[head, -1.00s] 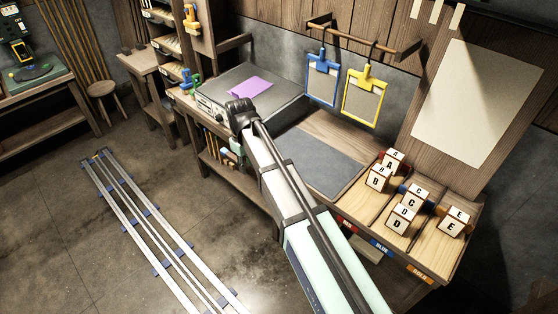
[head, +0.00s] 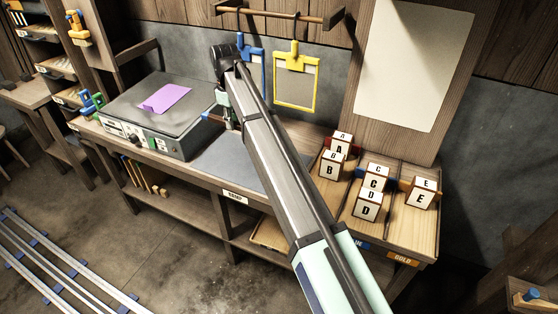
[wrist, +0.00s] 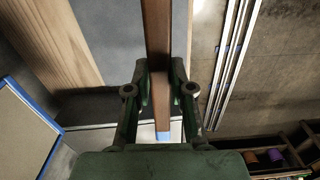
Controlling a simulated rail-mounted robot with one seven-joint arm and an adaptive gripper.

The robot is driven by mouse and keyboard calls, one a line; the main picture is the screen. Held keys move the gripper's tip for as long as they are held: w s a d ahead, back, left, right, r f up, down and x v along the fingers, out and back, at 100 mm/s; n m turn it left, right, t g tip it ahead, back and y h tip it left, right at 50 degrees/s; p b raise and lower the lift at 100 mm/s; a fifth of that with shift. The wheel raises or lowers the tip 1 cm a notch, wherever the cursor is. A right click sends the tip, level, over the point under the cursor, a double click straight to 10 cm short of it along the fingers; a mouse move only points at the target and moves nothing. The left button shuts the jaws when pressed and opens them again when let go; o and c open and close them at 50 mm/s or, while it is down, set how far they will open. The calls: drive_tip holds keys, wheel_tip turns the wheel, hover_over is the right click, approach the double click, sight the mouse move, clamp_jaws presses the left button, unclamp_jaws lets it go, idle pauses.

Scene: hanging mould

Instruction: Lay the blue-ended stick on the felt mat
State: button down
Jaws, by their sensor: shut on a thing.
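My gripper (wrist: 162,95) is shut on a long brown stick in the wrist view. The stick (wrist: 157,35) runs from the top edge down between the fingers, and its blue end (wrist: 162,136) shows near the palm. In the head view my gripper (head: 226,120) is above the bench, partly hidden by my arm; the stick is hard to make out there. The dark grey felt mat (head: 222,165) lies flat on the bench below my gripper, right of the grey box. My arm covers part of the mat. I cannot tell the exact gap between stick and mat.
The grey box (head: 180,138) carries a purple sheet (head: 165,98). A blue clipboard (head: 252,58) and a yellow clipboard (head: 296,103) hang behind. Several lettered blocks stand in wooden trays (head: 395,240) at right. A label (head: 234,195) marks the bench front.

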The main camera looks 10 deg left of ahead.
sight(242, 170)
drive_tip(key=shift+w+d, duration=0.25)
drive_tip(key=shift+d, duration=0.3)
drive_tip(key=shift+d+f, duration=0.15)
drive_tip(key=shift+f, duration=0.05)
drive_tip(key=shift+n, duration=0.3)
wheel_tip(242, 170, down, 20)
drive_tip(key=p, duration=0.4)
drive_tip(key=shift+s+r, duration=0.1)
drive_tip(key=shift+r, duration=0.15)
drive_tip(key=shift+f, duration=0.1)
drive_tip(key=c, duration=1)
unclamp_jaws()
wheel_tip(242, 170, up, 12)
drive_tip(key=b, duration=0.3)
drive_tip(key=shift+a, duration=0.2)
